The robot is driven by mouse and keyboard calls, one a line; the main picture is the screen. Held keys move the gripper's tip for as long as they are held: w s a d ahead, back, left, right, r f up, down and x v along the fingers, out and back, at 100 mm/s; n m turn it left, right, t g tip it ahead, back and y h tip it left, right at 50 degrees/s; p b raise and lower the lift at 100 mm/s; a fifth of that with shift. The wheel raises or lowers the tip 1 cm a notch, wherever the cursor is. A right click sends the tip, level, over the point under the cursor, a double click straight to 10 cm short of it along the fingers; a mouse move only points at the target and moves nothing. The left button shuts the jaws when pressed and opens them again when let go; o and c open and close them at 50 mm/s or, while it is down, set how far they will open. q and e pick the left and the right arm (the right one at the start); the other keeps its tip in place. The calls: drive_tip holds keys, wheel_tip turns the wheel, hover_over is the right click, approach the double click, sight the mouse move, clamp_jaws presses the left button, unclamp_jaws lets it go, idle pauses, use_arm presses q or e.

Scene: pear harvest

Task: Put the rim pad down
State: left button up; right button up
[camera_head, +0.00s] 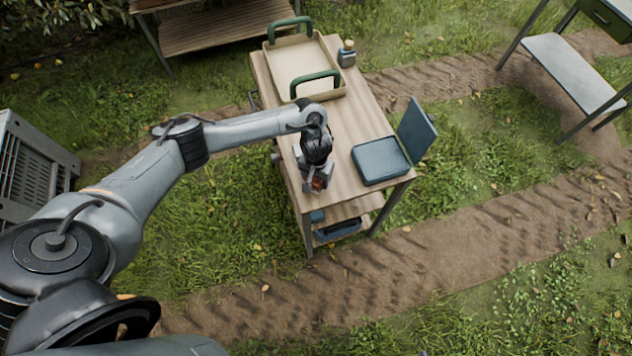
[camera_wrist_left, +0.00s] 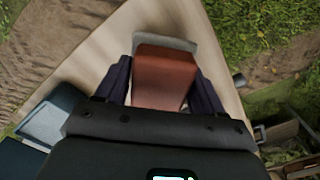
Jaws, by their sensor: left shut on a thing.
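The rim pad (camera_wrist_left: 165,78) is a reddish-brown block with a grey edge, seen between the two dark fingers in the left wrist view. In the head view only a small reddish bit of the pad (camera_head: 319,184) shows. My left gripper (camera_head: 317,187) is shut on it and points down over the near left part of the wooden bench (camera_head: 350,115). The bench top (camera_wrist_left: 110,50) also shows behind the pad in the wrist view. I cannot tell whether the pad touches the bench. My right gripper is not in view.
A blue case (camera_head: 380,161) with its lid (camera_head: 416,128) up stands right of the gripper. A tray with green handles (camera_head: 278,78) and a small jar (camera_head: 347,55) stand at the far end. The bench middle is clear. A grey crate (camera_head: 35,155) is at left.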

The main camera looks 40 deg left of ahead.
sight(316, 182)
use_arm(q)
drive_tip(key=shift+f, duration=1.65)
drive_tip(key=shift+f, duration=0.1)
drive_tip(key=o, duration=1.2)
